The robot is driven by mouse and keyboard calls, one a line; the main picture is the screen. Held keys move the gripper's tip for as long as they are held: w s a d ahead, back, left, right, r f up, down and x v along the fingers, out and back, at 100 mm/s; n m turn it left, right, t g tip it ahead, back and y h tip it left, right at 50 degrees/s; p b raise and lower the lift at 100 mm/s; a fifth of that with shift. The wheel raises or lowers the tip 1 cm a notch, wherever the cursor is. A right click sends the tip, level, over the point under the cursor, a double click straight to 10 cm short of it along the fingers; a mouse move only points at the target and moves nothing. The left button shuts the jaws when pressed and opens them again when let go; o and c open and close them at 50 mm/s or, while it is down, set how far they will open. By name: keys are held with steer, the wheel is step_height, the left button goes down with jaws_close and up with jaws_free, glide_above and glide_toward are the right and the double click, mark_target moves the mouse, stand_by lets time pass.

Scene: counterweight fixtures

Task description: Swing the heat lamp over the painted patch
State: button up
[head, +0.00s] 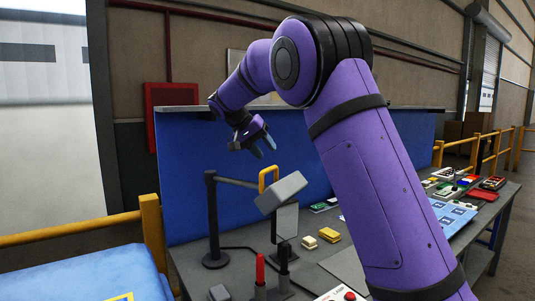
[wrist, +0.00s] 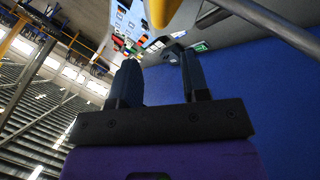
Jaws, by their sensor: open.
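The heat lamp appears to be the dark post (head: 213,222) on a round base with a horizontal arm and a tilted grey box head (head: 281,193). A yellow loop handle (head: 268,174) rises from the head. My gripper (head: 258,146) is open and empty above and slightly left of the handle, apart from it in the head view. In the wrist view my two dark fingers (wrist: 158,68) are spread, and a yellow bar (wrist: 163,10), probably the handle, crosses the top edge beyond them. I cannot make out the painted patch clearly; my arm hides part of the bench.
The grey bench (head: 195,262) also holds a red upright tool (head: 260,269), a yellow block (head: 329,234) and several small items at right. A blue panel (head: 180,190) stands behind. A yellow rail (head: 75,229) and blue surface (head: 85,275) lie at left.

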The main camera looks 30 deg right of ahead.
steer(key=w+v, duration=0.1)
steer(key=v, duration=0.6)
stand_by(0.6)
